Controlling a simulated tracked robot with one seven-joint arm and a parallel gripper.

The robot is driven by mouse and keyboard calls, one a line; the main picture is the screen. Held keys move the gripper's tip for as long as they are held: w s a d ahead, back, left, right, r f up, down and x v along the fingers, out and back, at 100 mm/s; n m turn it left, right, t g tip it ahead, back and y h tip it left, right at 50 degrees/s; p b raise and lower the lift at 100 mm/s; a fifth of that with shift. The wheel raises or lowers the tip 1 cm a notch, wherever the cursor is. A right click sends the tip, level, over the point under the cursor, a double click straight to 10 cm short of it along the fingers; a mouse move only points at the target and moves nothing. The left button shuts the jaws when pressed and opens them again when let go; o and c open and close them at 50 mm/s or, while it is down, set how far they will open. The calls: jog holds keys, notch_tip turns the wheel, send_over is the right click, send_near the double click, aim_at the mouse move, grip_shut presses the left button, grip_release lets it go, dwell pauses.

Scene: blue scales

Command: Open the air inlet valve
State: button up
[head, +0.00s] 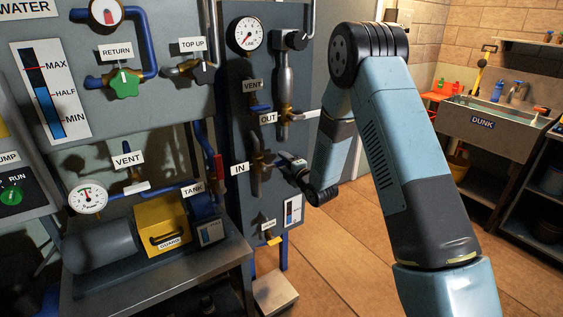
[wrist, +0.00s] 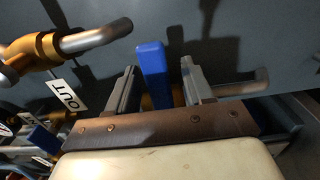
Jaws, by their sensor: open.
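The air panel has a valve with a brass body (head: 259,160) beside the IN label (head: 240,168) in the head view. My gripper (head: 284,160) is just right of that valve, close to the panel. In the wrist view my gripper (wrist: 158,68) is open, with one finger on each side of a blue lever handle (wrist: 152,72). A gap shows on both sides of the handle. The handle appears to belong to the IN valve, but its brass body is mostly hidden behind my gripper.
The OUT valve (wrist: 38,48), with its steel handle, is close on the left in the wrist view, by the OUT label (wrist: 67,95). The LINE gauge (head: 248,33) is above. A sink (head: 497,127) stands at far right; floor between is open.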

jog(key=shift+x, duration=0.95)
jog(key=shift+c, duration=0.5)
grip_shut()
